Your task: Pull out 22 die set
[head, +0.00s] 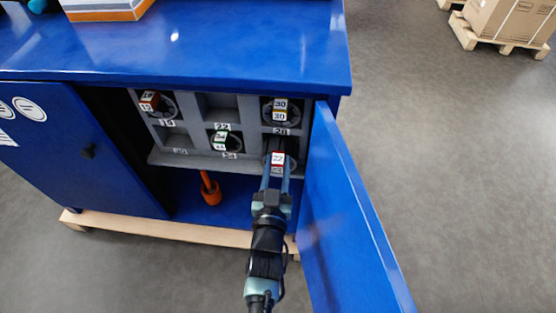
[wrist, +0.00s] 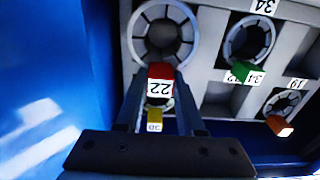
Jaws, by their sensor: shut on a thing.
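The 22 die set has a red handle block with a white 22 label (head: 278,158), at the lower right of the grey rack in the head view. In the wrist view its red block (wrist: 161,72) sits between my fingers, with the label upside down and a large grey ring (wrist: 165,22) behind it. My gripper (head: 275,168) is shut on this block, its fingers on either side. It also shows in the wrist view (wrist: 160,88). I cannot tell how far the die set stands out of its slot.
Other die sets sit in the grey rack (head: 185,158): green-topped (head: 220,136), orange-topped (head: 149,98) and yellow-topped (head: 279,105). The open blue door (head: 350,215) stands close to the right of my arm. An orange tool (head: 210,188) stands on the cabinet floor below.

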